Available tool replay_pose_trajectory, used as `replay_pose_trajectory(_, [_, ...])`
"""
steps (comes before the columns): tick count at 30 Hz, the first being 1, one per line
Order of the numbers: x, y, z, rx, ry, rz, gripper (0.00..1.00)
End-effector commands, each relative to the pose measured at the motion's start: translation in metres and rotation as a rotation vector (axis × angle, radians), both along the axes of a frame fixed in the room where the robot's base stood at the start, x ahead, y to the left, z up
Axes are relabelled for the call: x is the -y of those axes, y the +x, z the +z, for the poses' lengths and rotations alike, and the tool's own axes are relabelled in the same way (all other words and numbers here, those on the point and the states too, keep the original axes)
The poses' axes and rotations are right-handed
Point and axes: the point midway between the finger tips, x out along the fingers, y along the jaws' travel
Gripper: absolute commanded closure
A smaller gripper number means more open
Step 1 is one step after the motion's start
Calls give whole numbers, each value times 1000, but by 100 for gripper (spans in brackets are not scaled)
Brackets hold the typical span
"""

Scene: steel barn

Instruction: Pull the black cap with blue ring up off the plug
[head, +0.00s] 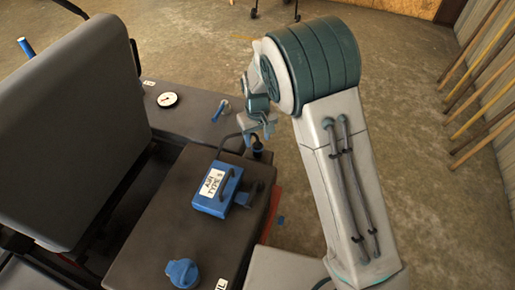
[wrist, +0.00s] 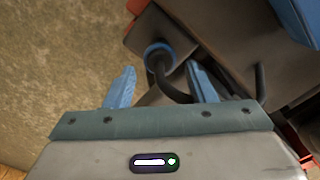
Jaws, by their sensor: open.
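The black cap with the blue ring (wrist: 158,48) shows in the wrist view, just beyond and between my two blue fingertips. A thick black cable curves down from it toward the right finger. My gripper (wrist: 162,76) is open and empty, with its fingers apart and not closed on the cap. In the head view my gripper (head: 263,132) hangs over the far right edge of the dark machine body. A small dark piece, probably the cap (head: 257,145), is just below it, partly hidden. The plug under the cap cannot be made out.
A blue box (head: 207,206) with a white label and handle sits on the dark machine top (head: 160,220), close to my gripper. A blue knob (head: 182,272), a round gauge (head: 167,99) and a large seat back (head: 70,125) stand nearby. Poles lean at the right wall.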

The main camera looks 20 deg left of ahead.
Motion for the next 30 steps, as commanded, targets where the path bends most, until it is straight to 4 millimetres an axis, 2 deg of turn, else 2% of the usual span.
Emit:
replay_pose_trajectory(3, [1, -1, -26, -4, -3, 0, 50])
replay_pose_trajectory(9, [1, 0, -53, -2, -1, 0, 50])
replay_pose_trajectory(14, [0, 0, -62, 0, 0, -1, 50])
replay_pose_trajectory(22, [0, 0, -63, 1, 1, -1, 50])
replay_pose_trajectory(23, [0, 0, -63, 1, 1, -1, 56])
replay_pose_trajectory(27, [0, 0, -63, 0, 0, -1, 94])
replay_pose_trajectory(28, [0, 0, -62, 0, 0, -1, 100])
replay_pose_trajectory(30, [0, 0, -62, 0, 0, -1, 100])
